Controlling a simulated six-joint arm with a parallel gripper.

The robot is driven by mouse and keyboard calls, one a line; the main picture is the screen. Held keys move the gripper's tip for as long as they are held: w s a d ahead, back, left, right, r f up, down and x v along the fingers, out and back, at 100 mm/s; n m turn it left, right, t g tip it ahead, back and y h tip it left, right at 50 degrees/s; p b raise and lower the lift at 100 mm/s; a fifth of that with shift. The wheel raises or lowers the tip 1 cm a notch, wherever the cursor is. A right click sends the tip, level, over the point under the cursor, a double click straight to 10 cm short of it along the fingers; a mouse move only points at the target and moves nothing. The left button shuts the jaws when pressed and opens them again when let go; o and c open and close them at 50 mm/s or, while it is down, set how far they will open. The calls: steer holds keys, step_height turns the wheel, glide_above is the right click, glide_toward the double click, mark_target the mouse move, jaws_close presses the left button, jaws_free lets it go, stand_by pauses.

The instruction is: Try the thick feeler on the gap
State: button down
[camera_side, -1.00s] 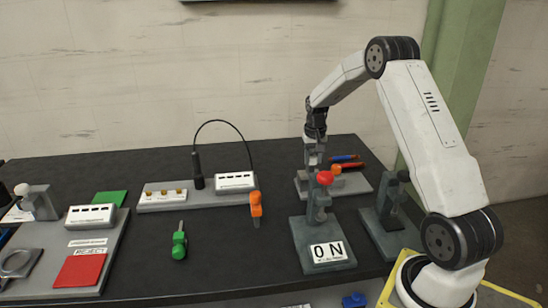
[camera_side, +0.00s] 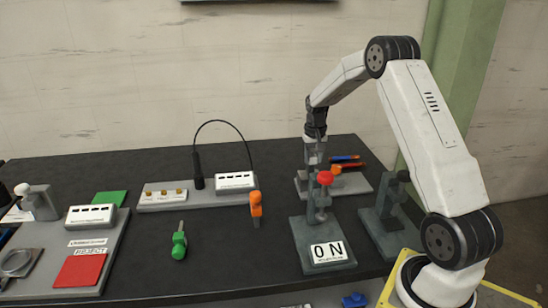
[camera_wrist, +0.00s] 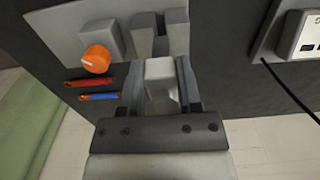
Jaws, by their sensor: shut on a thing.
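My gripper (camera_wrist: 160,88) is shut on a light grey block (camera_wrist: 160,70) at the edge of a grey fixture plate (camera_wrist: 60,25). In the side view my gripper (camera_side: 314,158) points down over this fixture, partly behind a red-knobbed stand. Two grey uprights (camera_wrist: 160,38) with a narrow space between them stand just beyond the held block. I cannot tell which tool is the thick feeler.
An orange knob (camera_wrist: 96,59) is on the fixture. Red (camera_wrist: 88,83) and blue (camera_wrist: 98,97) tools lie beside it. A long grey base (camera_side: 205,203) with a black cable is to the left. The middle of the table is mostly clear.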

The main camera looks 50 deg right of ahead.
steer(key=shift+r, duration=3.45)
